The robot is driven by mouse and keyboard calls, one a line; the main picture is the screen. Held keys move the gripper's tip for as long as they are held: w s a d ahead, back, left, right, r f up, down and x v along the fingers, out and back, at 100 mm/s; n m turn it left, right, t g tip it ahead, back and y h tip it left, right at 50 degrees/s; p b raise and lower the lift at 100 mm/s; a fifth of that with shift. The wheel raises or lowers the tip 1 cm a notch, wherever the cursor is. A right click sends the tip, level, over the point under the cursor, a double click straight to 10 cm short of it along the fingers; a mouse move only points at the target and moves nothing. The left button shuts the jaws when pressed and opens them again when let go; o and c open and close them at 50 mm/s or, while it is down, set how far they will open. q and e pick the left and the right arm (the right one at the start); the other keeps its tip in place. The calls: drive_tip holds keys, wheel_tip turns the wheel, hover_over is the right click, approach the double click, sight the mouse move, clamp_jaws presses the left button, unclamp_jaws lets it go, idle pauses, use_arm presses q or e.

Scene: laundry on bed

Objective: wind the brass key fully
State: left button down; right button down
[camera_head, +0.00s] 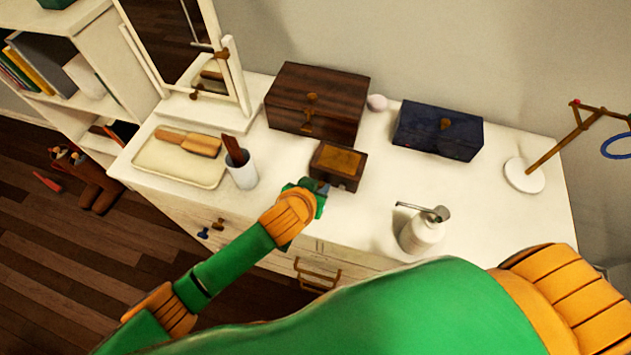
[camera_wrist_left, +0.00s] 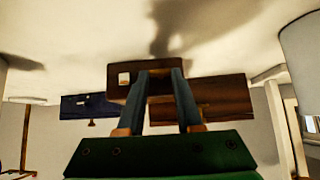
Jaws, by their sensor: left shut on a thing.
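A small brown wooden box (camera_head: 333,178) with a lighter tan top stands near the dresser's front edge. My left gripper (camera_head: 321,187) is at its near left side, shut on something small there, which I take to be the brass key. The key is hidden by the fingers in both views, so its angle cannot be told. In the left wrist view, which is upside down, the two fingers (camera_wrist_left: 166,74) close in against the small box (camera_wrist_left: 123,77). My right gripper is not in view.
On the white dresser (camera_head: 275,215) stand a large dark wooden box (camera_head: 332,93), a blue box (camera_head: 437,130), a cup (camera_head: 242,173), a tray with a brush (camera_head: 187,142), a pump bottle (camera_head: 421,233) and a ring stand (camera_head: 524,176). A mirror rises at the back left.

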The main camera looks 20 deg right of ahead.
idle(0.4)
use_arm(q)
drive_tip(key=c, duration=0.6)
unclamp_jaws()
drive_tip(key=shift+o, duration=0.2)
drive_tip(key=v, duration=0.7)
drive_tip(key=shift+p, duration=0.3)
